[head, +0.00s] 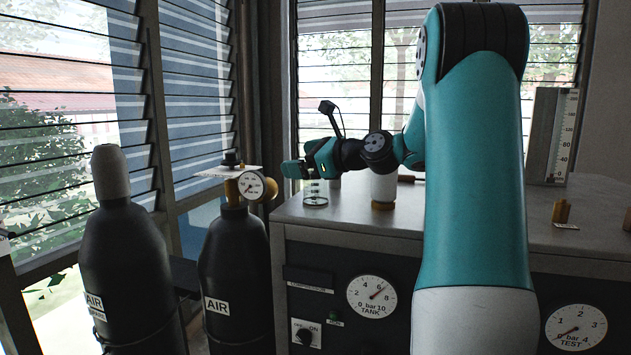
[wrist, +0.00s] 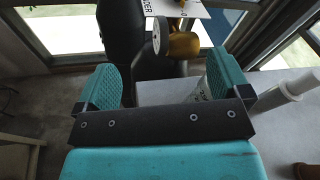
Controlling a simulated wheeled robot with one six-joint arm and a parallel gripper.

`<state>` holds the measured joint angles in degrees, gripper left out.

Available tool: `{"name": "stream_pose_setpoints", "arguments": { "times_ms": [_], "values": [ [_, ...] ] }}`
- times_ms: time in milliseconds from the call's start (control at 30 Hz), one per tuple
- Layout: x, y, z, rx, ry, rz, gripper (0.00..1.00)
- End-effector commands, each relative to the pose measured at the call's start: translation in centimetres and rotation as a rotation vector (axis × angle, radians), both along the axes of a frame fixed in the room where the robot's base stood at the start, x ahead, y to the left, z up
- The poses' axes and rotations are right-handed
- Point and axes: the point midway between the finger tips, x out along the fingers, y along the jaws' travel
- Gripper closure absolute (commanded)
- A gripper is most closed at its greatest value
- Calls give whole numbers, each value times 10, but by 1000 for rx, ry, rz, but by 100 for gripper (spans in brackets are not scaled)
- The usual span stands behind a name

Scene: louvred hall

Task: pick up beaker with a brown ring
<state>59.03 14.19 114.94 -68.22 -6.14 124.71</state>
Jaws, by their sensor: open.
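A small clear beaker (head: 315,193) stands upright on the grey bench top near its left end in the head view. I cannot make out a brown ring on it. My gripper (head: 296,170) is just above and beside the beaker, pointing left. In the wrist view my gripper (wrist: 163,82) is open, its two teal fingers wide apart. A clear, marked piece of the beaker (wrist: 200,92) shows by the inner side of the right finger, which hides much of it. I cannot tell whether they touch.
A white cylinder with a brown base (head: 383,190) stands right of the beaker. A gas bottle (head: 235,265) with a brass gauge (head: 252,186) is close left of the bench; another bottle (head: 130,265) stands farther left.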

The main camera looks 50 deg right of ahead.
Motion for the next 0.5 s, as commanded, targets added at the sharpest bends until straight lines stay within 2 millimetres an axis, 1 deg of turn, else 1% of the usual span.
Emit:
{"name": "stream_pose_setpoints", "arguments": {
  "times_ms": [33, 100, 200, 267, 333, 500],
  "values": [
    [-11, -32, 9, 100, -31, -74, 5],
    [-23, -59, 18, 213, -71, -137, 5],
    [-35, -81, 23, 310, -108, -185, 5],
    [-38, -87, 21, 339, -119, -196, 5],
    [-39, -89, 12, 353, -121, -201, 5],
    [-38, -88, -27, 355, -118, -201, 5]
  ]
}}
